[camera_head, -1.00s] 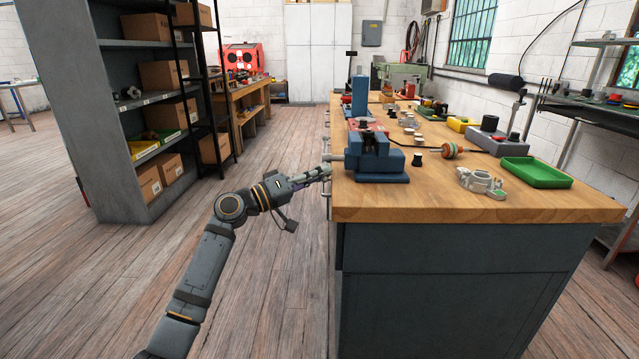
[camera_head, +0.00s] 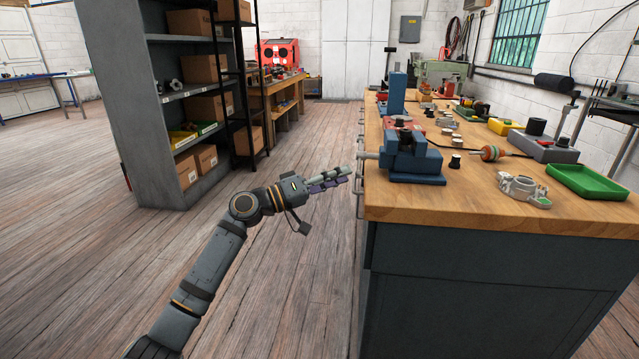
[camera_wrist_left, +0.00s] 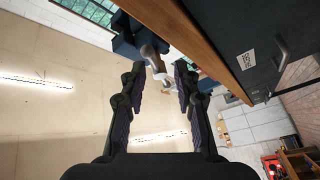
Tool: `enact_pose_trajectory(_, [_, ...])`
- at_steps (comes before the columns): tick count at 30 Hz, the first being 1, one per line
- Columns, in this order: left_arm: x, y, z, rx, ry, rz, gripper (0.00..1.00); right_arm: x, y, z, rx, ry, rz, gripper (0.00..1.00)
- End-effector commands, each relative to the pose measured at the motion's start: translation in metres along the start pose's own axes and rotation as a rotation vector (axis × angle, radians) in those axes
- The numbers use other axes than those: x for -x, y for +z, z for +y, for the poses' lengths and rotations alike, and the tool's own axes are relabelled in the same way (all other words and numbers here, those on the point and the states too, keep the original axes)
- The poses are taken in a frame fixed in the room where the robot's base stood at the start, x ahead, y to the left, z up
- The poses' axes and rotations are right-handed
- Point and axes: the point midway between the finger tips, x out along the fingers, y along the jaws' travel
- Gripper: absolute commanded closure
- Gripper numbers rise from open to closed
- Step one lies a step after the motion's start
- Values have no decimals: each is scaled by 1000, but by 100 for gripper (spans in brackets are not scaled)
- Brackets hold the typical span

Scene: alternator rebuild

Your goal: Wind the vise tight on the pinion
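The blue vise (camera_head: 412,160) stands on the near left part of the wooden bench, its grey screw end (camera_head: 368,156) sticking out past the bench's left edge. A dark piece shows at the vise's top; I cannot tell whether it is the pinion. My left gripper (camera_head: 346,175) is just left of and slightly below the screw end, apart from it. In the left wrist view my left gripper (camera_wrist_left: 158,68) is open, and the vise's screw end and handle (camera_wrist_left: 158,66) show beyond and between its fingertips. The blue vise body (camera_wrist_left: 125,38) is above there. My right gripper is not in view.
The wooden bench (camera_head: 480,212) has a green tray (camera_head: 587,182), a pale metal housing (camera_head: 520,188) and a small black knob-like part (camera_head: 455,162). A shelf unit (camera_head: 145,110) stands left. The floor between shelf and bench is clear.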

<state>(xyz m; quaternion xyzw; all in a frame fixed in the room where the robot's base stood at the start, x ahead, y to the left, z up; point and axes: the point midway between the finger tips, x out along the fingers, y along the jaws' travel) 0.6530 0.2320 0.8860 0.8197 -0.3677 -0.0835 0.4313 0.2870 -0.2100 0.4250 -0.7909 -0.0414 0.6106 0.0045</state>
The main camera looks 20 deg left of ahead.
Motion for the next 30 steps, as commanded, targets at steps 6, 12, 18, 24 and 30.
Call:
enact_pose_trajectory(6, [51,1,-2,-3,-9,-6,69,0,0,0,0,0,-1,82])
enact_pose_trajectory(12, [72,1,0,-2,-2,-3,69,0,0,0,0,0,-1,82])
enact_pose_trajectory(18, [78,0,1,-1,0,-1,69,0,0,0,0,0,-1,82])
enact_pose_trajectory(24, [79,0,1,0,1,1,69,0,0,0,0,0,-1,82])
enact_pose_trajectory(30, [73,4,3,6,-30,-7,69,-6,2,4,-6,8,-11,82])
